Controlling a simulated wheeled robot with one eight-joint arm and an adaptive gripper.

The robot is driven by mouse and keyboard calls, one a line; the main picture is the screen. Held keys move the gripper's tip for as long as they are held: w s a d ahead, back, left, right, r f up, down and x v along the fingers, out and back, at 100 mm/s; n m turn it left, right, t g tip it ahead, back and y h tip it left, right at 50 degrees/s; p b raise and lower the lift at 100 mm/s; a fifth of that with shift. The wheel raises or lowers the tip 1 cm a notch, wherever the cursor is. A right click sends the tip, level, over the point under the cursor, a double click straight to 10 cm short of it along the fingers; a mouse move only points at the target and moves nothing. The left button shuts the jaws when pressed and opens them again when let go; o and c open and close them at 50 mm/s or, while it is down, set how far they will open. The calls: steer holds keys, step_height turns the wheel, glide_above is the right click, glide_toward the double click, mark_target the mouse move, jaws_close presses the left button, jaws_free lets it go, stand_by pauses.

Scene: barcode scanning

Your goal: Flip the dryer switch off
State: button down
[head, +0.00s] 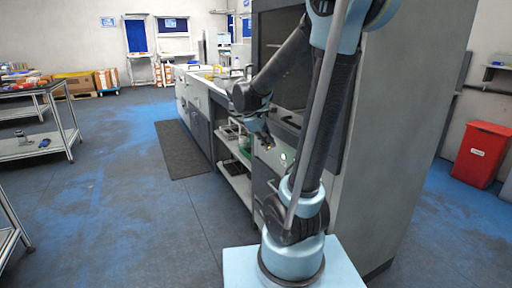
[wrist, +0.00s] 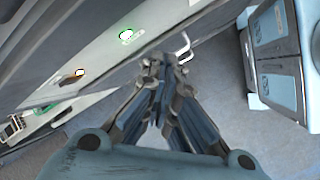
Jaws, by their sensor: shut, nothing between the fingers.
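A light grey front panel (wrist: 100,60) crosses the upper left of the wrist view. It carries a round green-lit switch (wrist: 125,35) with a small label and a dark knob-like switch (wrist: 79,72) with a yellowish rim. The labels are too small to read, so I cannot tell which is the dryer switch. In the head view a round light (head: 283,157) shows on the same unit, beside my arm. My gripper (wrist: 165,62) is shut and empty, close to the panel, to the lower right of both switches. My gripper (head: 267,142) is small and dark in the head view.
A tall grey cabinet (head: 410,130) stands right of the panel. A counter with open shelves (head: 236,178) runs off to the left. A metal handle (wrist: 182,47) is just beyond my fingertips. A red bin (head: 482,155) stands far right.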

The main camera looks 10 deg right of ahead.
steer(key=w+a+f+n+h, duration=0.2)
steer(key=w+a+n, duration=0.2)
steer(key=w, duration=0.5)
steer(key=w+a+f+n+t+h, duration=0.1)
steer(key=w+a+f+n+h, duration=0.1)
steer(key=w+a+n, duration=0.3)
steer(key=w+a+f, duration=0.1)
steer(key=w+a, duration=0.2)
steer(key=w, duration=0.1)
steer(key=shift+w+a+t, duration=0.15)
steer(key=shift+w+t, duration=0.1)
steer(key=shift+t, duration=0.05)
steer(key=shift+f, duration=0.1)
steer(key=w+d+f, duration=0.2)
steer(key=d, duration=0.3)
steer(key=w+d+f, duration=0.1)
steer(key=d+f, duration=0.2)
steer(key=d, duration=0.3)
steer(key=shift+w+d+f, duration=0.2)
steer(key=shift+w+f, duration=0.05)
steer(key=shift+w, duration=0.1)
